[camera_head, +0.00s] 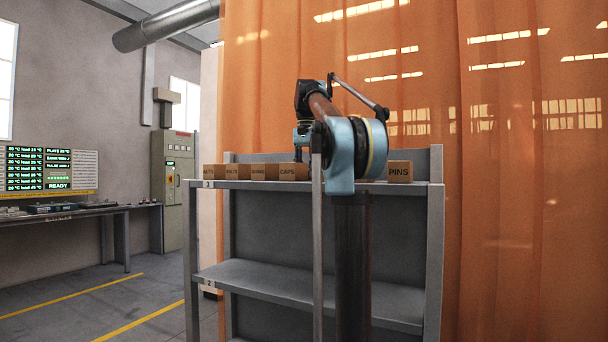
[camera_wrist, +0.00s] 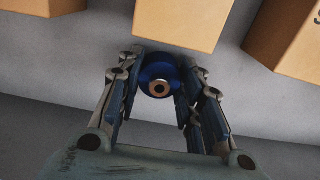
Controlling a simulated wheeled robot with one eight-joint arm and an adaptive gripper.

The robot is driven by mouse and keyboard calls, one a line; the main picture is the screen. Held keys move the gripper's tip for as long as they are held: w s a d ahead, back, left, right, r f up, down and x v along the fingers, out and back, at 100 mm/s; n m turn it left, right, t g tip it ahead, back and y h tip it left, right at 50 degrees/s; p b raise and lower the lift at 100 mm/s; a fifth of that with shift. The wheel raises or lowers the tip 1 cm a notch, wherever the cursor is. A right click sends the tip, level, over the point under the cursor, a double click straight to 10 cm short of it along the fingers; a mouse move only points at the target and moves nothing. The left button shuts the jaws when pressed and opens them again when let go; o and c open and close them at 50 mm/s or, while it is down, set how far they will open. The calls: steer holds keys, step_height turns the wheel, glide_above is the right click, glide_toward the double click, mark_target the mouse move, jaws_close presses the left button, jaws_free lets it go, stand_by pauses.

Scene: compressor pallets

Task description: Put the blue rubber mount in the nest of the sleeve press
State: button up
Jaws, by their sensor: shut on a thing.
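The blue rubber mount (camera_wrist: 160,73) is a round blue piece with a metal centre and a dark hole. It sits between the fingers of my gripper (camera_wrist: 161,96) in the wrist view, and the gripper is shut on it. In the head view my gripper (camera_head: 299,148) is over the top board of a grey shelf, close to the labelled boxes. The mount cannot be made out in the head view. I cannot identify the sleeve press or its nest in either view.
The grey shelf (camera_head: 270,280) carries several cardboard boxes, one marked CAPS (camera_head: 293,173) and one marked PINS (camera_head: 399,172). In the wrist view a box (camera_wrist: 185,22) is just beyond the mount. An orange curtain (camera_head: 530,200) hangs behind. A bench (camera_head: 75,213) stands left; floor between is clear.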

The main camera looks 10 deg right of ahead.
steer(key=o, duration=1.1)
steer(key=shift+c, duration=0.2)
steer(key=shift+r, duration=0.1)
